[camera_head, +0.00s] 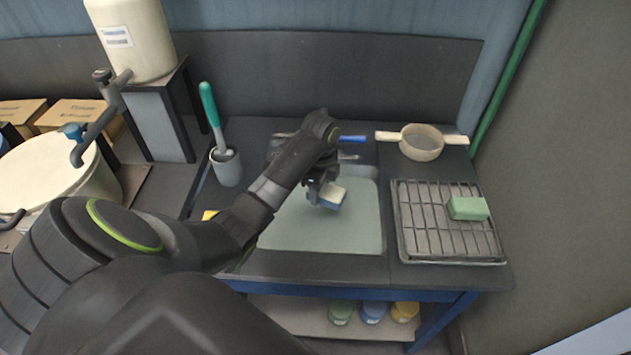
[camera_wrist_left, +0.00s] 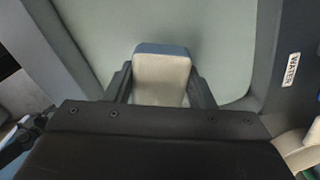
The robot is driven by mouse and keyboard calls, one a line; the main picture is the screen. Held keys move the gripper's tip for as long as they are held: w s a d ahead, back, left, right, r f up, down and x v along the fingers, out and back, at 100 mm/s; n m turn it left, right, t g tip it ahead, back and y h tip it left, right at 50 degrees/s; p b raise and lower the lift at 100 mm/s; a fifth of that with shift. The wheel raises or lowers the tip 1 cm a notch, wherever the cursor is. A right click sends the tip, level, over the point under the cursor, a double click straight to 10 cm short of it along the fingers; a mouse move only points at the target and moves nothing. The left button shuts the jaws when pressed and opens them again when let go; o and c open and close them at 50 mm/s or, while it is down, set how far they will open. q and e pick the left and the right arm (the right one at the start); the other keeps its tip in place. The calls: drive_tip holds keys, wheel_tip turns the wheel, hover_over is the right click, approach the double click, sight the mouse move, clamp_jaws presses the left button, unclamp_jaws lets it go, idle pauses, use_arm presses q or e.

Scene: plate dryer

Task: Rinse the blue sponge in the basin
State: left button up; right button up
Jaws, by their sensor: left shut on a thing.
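The blue sponge (camera_head: 333,197), blue on one face and cream on the other, is held over the basin (camera_head: 350,230). My left gripper (camera_head: 322,190) is shut on it. In the left wrist view the sponge (camera_wrist_left: 162,78) sits between the two fingers of the gripper (camera_wrist_left: 160,92), its cream side facing the camera and a blue edge at the top. The pale basin floor (camera_wrist_left: 100,30) lies behind it. I cannot tell whether the sponge touches the basin floor. My right gripper is not in view.
A drying rack (camera_head: 440,225) with a green sponge (camera_head: 467,208) stands right of the basin. A strainer (camera_head: 421,143) is at the back right. A grey cup (camera_head: 226,167) with a teal-handled brush (camera_head: 211,105) stands at the left. Coloured tubs (camera_head: 372,312) sit on the shelf below.

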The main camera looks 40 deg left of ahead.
use_arm(q)
drive_tip(key=m, duration=0.2)
drive_tip(key=a+r+m, duration=0.1)
drive_tip(key=shift+a+m, duration=0.1)
drive_tip(key=shift+m, duration=0.3)
drive_tip(key=shift+a+m, duration=0.1)
drive_tip(key=shift+m, duration=0.3)
drive_tip(key=shift+f+b, duration=4.3)
drive_tip(key=shift+f, duration=1.6)
drive_tip(key=shift+f+b, duration=0.65)
drive_tip(key=shift+f, duration=0.9)
